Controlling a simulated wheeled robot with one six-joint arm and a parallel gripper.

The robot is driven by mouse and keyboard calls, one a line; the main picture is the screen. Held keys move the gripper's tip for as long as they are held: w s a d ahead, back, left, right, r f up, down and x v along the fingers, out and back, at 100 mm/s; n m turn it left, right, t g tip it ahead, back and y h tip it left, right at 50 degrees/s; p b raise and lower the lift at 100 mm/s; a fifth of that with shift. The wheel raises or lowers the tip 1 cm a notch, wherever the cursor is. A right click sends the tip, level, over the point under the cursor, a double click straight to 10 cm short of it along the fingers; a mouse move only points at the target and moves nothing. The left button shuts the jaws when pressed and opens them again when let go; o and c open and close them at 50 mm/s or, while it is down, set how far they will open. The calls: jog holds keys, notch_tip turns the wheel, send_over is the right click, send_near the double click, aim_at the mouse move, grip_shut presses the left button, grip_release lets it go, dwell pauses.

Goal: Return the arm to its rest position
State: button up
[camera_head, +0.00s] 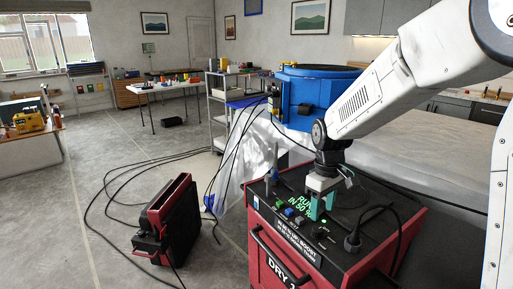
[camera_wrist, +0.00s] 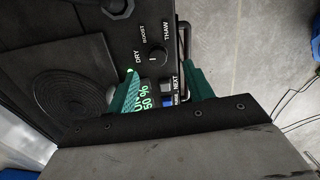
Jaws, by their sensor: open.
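My gripper (camera_head: 320,204) hangs at the end of my white arm (camera_head: 385,85), pointing down over the control panel of a red and black dryer (camera_head: 277,258). Its green fingers stand apart with nothing held; they also show in the wrist view (camera_wrist: 161,78). A round knob (camera_wrist: 158,54) marked DRY, BOOST and THAW lies beyond the fingertips in the wrist view. The fingers cover part of a green lit display (camera_head: 300,204) with "50 %" on it. Whether the fingertips touch the panel cannot be told.
A blue machine (camera_head: 305,92) stands behind my arm. A black cable (camera_head: 377,211) rises from the panel on the right. A red and black case (camera_head: 168,222) stands on the floor at left, among loose black cables. The grey floor (camera_head: 60,235) farther left is mostly clear.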

jog(key=s+d+r+m+t, duration=0.1)
jog(key=s+r+m, duration=0.2)
jog(key=s, duration=1.1)
jog(key=s+d+r+m, duration=0.2)
jog(key=s+r, duration=0.6)
jog(key=s, duration=0.7)
jog(key=shift+r+m+t, duration=0.15)
jog(key=shift+m+t, duration=0.25)
jog(key=shift+m, duration=0.5)
